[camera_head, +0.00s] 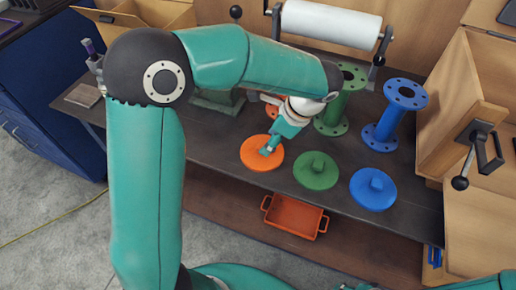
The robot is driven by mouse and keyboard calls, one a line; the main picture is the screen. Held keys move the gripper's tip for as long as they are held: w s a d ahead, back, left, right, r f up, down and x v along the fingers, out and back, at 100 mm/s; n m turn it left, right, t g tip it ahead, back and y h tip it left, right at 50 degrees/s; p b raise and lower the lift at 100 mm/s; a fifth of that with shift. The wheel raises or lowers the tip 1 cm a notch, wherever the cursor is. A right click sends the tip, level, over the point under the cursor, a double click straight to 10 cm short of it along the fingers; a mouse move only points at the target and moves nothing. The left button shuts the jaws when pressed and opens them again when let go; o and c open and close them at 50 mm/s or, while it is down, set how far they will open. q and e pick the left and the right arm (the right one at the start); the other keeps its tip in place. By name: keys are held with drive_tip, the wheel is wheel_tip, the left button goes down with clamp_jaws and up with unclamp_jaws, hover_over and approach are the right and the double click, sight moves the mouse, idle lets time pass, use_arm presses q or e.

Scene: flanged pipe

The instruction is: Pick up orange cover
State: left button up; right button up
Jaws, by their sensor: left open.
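The orange cover (252,161) is a flat round disc lying on the dark workbench (224,150), left of the green cover (314,172) and the blue cover (373,191). My left gripper (266,151) is open, with its fingertips over the middle of the orange cover. The fingers hide the centre of the cover, where the other covers have a raised knob. I cannot tell whether the fingers touch it. My right gripper is out of view.
A green flanged pipe (336,111) and a blue flanged pipe (389,122) stand behind the covers. An orange piece (271,111) is mostly hidden behind my left arm. An orange tray (294,217) sits on the lower shelf. A paper roll (331,24) is at the back.

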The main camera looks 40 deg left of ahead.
use_arm(q)
drive_tip(key=x, duration=0.4)
drive_tip(key=shift+a, duration=0.35)
drive_tip(key=c, duration=1)
